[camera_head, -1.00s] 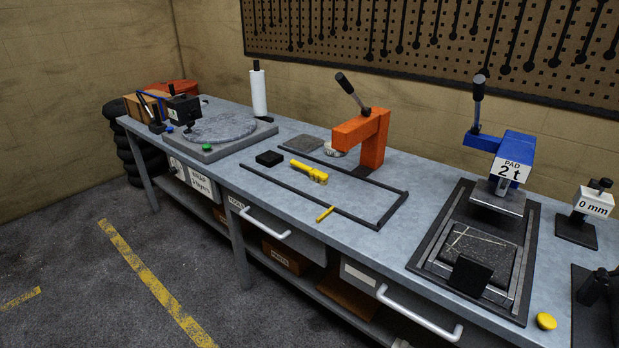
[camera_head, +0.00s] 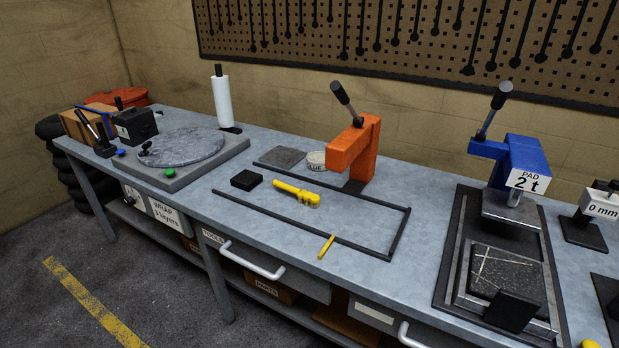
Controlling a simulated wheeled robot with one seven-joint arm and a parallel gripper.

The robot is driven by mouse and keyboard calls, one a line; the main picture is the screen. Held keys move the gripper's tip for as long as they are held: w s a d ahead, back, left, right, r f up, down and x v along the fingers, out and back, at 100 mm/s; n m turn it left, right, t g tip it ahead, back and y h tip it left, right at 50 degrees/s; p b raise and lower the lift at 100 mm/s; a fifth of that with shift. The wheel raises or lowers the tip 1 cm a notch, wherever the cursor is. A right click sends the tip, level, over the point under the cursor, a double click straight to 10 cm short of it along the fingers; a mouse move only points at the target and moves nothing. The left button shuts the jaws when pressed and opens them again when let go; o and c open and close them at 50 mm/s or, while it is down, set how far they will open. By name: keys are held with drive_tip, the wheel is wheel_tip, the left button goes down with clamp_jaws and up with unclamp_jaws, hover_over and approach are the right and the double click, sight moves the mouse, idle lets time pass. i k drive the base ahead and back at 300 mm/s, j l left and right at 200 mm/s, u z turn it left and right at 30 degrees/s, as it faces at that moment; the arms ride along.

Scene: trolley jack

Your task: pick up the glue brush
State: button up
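I cannot make out the glue brush for certain. A yellow tool (camera_head: 297,194) with a thicker right end lies inside the frame. I cannot tell whether either one is the brush. My gripper is not in view.
The grey workbench (camera_head: 230,235) holds a round plate (camera_head: 180,147), a black block (camera_head: 246,180), a grey pad (camera_head: 279,158), a white roll (camera_head: 222,100) and a blue press (camera_head: 516,165) marked PAD 2 t. Drawer handles (camera_head: 252,262) jut from the front.

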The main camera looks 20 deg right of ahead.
sight(311, 200)
drive_tip(key=i+j, duration=0.85)
drive_tip(key=i+j+z, duration=0.1)
drive_tip(key=i+j, duration=1.6)
drive_tip(key=j, duration=0.15)
drive_tip(key=l+z, duration=0.05)
